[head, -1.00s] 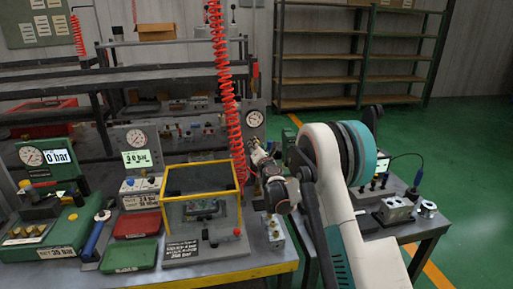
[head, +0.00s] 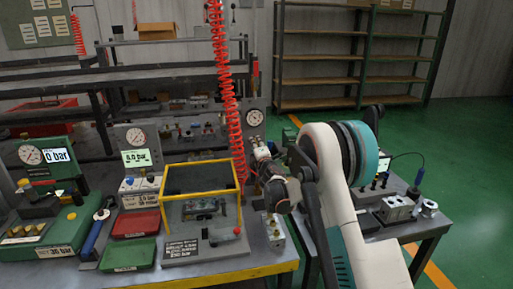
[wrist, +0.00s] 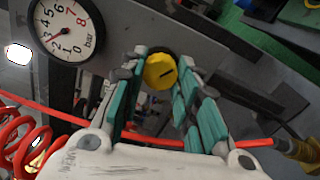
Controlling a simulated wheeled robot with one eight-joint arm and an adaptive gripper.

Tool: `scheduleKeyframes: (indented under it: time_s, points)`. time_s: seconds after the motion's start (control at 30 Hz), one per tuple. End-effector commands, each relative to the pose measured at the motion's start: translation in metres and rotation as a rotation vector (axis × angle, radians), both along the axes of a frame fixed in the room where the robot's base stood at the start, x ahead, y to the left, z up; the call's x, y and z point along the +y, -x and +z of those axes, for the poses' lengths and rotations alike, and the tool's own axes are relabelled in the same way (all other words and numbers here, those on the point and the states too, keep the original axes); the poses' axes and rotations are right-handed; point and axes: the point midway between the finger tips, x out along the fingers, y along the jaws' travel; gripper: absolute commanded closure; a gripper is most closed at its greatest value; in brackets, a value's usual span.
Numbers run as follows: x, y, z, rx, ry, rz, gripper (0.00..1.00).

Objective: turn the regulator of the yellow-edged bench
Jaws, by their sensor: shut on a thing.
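The regulator's yellow round knob (wrist: 160,71) sits on a grey upright panel and shows a dark slot in the wrist view. My gripper (wrist: 159,68) has its two green-padded fingers on either side of the knob and is shut on it. In the head view my gripper (head: 263,150) is at the panel beside the red coiled hose, and the knob is hidden there. A round bar gauge (wrist: 68,30) is on the panel, left of the knob; it also shows in the head view (head: 254,117). The yellow-edged bench (head: 225,276) stands below.
A red coiled hose (head: 233,120) hangs close to the left of my gripper. A yellow-framed guard box (head: 203,164) and a lit bar display (head: 137,158) stand left on the bench. Another bench (head: 425,228) is at the right. Green floor lies open behind it.

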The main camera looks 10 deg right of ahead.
Motion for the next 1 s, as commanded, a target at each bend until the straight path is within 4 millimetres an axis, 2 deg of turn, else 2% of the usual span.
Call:
scheduleKeyframes:
  time_s: [1.0]
  points:
    - [0.0002,0.0007,-0.0027,0.004,-0.966,-0.002,0.95]
